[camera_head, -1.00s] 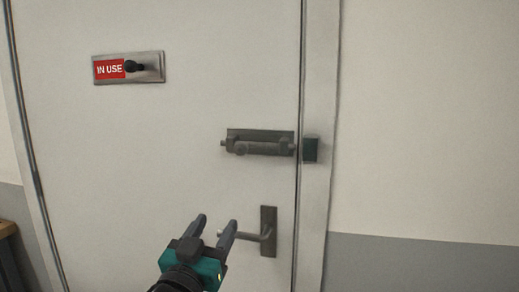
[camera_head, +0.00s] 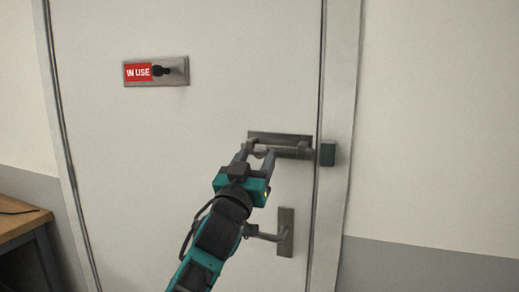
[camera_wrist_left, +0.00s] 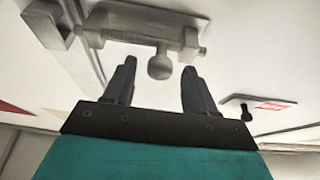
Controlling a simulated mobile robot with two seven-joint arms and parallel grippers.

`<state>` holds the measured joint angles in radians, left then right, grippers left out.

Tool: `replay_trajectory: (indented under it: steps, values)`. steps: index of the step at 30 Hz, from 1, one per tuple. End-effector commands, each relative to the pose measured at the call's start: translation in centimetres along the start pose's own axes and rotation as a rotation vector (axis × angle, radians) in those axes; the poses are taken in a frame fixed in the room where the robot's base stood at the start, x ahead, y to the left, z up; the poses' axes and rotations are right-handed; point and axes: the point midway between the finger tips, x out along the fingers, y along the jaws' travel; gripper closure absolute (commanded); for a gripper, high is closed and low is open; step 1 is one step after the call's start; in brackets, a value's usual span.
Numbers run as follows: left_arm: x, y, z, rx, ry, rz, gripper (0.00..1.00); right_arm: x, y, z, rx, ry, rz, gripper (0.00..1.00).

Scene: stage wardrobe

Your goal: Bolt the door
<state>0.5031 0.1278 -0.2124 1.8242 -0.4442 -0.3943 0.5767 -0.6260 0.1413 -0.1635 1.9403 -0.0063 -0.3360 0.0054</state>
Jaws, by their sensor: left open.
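The grey sliding bolt (camera_head: 293,139) is mounted on the pale door (camera_head: 150,180) near its right edge. Its bar stops short of the dark keeper block (camera_head: 327,153) on the frame; the keeper also shows in the wrist view (camera_wrist_left: 47,24). My left gripper (camera_head: 256,154) is open at the left part of the bolt and partly covers it. In the wrist view the round bolt knob (camera_wrist_left: 159,67) shows between the open fingertips, close to their ends; contact cannot be told. My right gripper is not in view.
A lever handle (camera_head: 286,232) is below the bolt, just right of my left arm. A red "IN USE" indicator (camera_head: 138,72) with a dark knob is at the upper left. A wooden table (camera_head: 20,221) stands at the lower left. The wall right of the frame is clear.

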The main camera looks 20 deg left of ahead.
Motion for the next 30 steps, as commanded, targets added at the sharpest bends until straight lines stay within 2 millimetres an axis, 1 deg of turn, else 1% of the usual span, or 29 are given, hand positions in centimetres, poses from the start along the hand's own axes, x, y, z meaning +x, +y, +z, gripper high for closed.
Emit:
replay_trajectory:
  steps: [1, 6, 10, 17, 20, 30]
  values:
    - [0.8, 0.0, -0.1, 0.0, 0.001, 0.0, 0.44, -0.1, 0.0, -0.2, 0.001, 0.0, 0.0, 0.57]
    - [2.2, 0.0, 0.0, 0.0, -0.001, 0.0, 0.44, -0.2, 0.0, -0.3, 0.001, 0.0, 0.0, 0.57]
    - [2.6, 0.0, 0.0, 0.0, 0.0, 0.0, 0.44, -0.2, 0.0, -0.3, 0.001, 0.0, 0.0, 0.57]
    - [2.6, 0.0, 0.0, 0.0, 0.0, 0.0, 0.44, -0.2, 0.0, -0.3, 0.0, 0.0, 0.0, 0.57]
    - [2.6, 0.0, 0.0, 0.0, 0.0, 0.0, 0.52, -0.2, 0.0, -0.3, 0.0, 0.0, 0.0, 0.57]
    - [2.6, 0.0, 0.0, 0.0, -0.001, 0.0, 0.84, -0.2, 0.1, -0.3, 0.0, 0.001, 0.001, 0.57]
